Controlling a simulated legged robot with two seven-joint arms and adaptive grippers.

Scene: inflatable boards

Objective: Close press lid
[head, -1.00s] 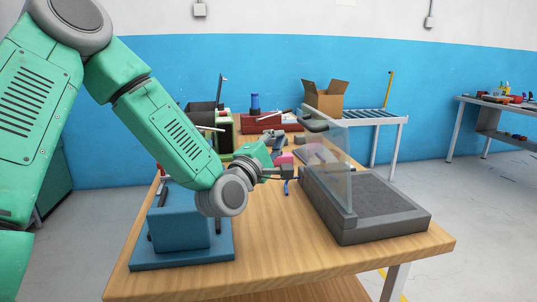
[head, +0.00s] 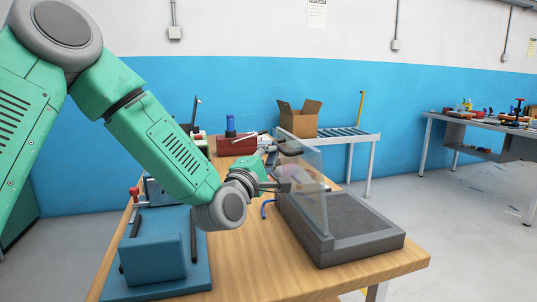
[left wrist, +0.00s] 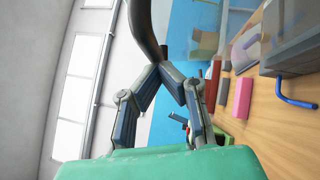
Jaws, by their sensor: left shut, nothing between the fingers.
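The press has a dark grey base (head: 350,222) on the right of the wooden table. Its clear lid (head: 313,205) stands up, raised from the base, with a dark handle (head: 289,148) at its upper edge. My left gripper (head: 281,188) is shut and empty, close to the left side of the lid. I cannot tell whether it touches the lid. In the left wrist view, the fingers (left wrist: 165,82) meet beside a dark curved bar that looks like the lid handle (left wrist: 148,30). My right gripper is not in view.
A blue machine (head: 160,250) stands at the table's front left. A blue bent tool (head: 267,208) lies left of the press. A pink block (left wrist: 243,97) lies on the table. A cardboard box (head: 298,120) and roller conveyor (head: 340,133) are behind. The front middle of the table is clear.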

